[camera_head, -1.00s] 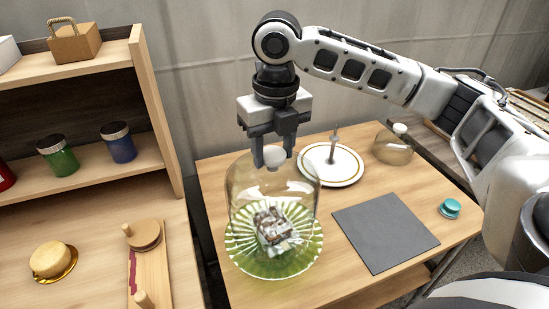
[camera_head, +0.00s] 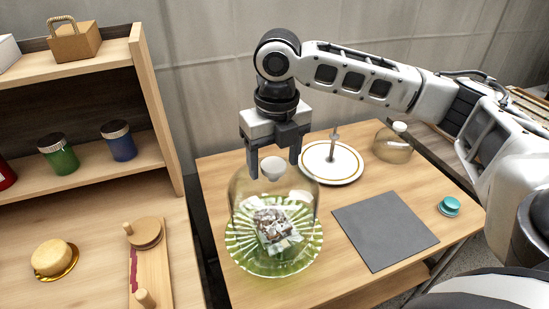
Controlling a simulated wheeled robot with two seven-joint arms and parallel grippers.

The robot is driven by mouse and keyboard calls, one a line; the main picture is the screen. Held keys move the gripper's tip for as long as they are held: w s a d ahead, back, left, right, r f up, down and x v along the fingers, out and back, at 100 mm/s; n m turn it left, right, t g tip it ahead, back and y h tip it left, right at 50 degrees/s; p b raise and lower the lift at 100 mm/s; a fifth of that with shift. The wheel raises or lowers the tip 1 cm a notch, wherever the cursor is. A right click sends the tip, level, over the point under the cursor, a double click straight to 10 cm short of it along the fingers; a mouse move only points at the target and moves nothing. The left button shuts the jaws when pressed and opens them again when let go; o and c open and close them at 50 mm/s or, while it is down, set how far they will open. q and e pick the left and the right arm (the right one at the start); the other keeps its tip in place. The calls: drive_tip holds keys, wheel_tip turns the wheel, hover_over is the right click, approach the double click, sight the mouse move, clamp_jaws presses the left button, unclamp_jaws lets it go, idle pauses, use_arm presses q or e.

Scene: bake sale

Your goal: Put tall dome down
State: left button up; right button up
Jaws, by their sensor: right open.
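The tall clear dome (camera_head: 240,198) with a white knob (camera_head: 272,169) stands upright on the green fluted plate (camera_head: 290,265). It covers a grey and white crumpled-looking item (camera_head: 275,228) on that plate. My right gripper (camera_head: 274,172) is open, its two fingers apart on either side of the knob, with gaps visible between fingers and knob. The dome's lower rim is hard to make out through the clear wall. My left gripper is not in view.
A white plate with a post (camera_head: 345,178) stands behind the dome. A shorter dome (camera_head: 392,148) is at the back right. A dark grey mat (camera_head: 385,230) and a teal item (camera_head: 449,206) lie right. A shelf with jars (camera_head: 118,141) stands left.

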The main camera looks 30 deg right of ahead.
wheel_tip(320, 180, up, 12)
drive_tip(key=shift+s, duration=0.2)
drive_tip(key=shift+d, duration=0.1)
idle(0.4)
